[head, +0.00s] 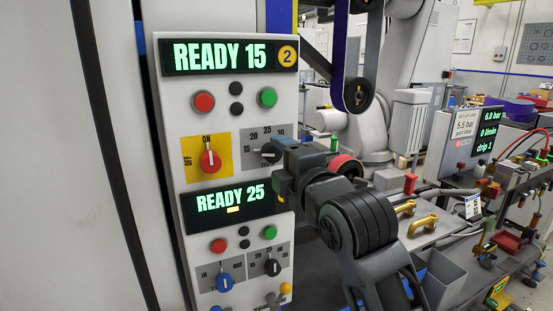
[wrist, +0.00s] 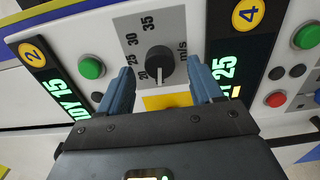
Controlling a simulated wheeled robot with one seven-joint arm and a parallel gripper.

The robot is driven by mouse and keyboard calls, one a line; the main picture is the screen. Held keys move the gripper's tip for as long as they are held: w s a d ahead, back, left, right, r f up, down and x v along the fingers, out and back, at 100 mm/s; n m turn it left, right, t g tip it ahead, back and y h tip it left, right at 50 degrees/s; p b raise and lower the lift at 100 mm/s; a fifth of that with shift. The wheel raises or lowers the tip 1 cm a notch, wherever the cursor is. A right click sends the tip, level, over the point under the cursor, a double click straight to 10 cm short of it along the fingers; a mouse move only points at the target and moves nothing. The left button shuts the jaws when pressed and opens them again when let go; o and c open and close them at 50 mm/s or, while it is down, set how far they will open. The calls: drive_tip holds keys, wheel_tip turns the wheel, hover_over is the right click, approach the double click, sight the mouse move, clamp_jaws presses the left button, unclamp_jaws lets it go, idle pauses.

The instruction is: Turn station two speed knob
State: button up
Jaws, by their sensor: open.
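The station two speed knob (head: 268,153) is black and round on a grey scale plate, under a green READY 15 display (head: 220,56) with a yellow 2 badge. In the wrist view the knob (wrist: 160,58) sits between my fingertips, with marks such as 25, 30 and 35 around it. Its white pointer mark is at its lower edge, on my gripper's side. My gripper (wrist: 161,68) is open, one finger on each side of the knob, with gaps showing. In the head view my gripper (head: 279,165) covers the right part of the plate.
Left of the knob is a red switch (head: 209,160) on a yellow plate; above are red (head: 203,102) and green (head: 268,97) buttons. Below is a second panel reading READY 25 (head: 231,201) with its own black knob (head: 272,267). A cluttered bench stands at the right.

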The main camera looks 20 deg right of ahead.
drive_tip(key=s, duration=0.4)
drive_tip(key=shift+s+b, duration=0.3)
drive_tip(key=shift+s, duration=0.05)
drive_tip(key=s+a+f+m+g, duration=0.1)
drive_tip(key=s+a+f+m, duration=0.1)
drive_tip(key=s+f+m, duration=1.3)
drive_tip(key=s+f, duration=0.1)
drive_tip(key=s, duration=0.7)
drive_tip(key=s+d+f+m+g, duration=0.1)
drive_tip(key=s+f, duration=0.2)
drive_tip(key=s, duration=0.7)
drive_tip(key=s+d+f+m+g, duration=0.1)
drive_tip(key=s+f+m, duration=0.1)
drive_tip(key=s, duration=0.7)
drive_tip(key=shift+s+f, duration=0.25)
drive_tip(key=shift+f, duration=0.15)
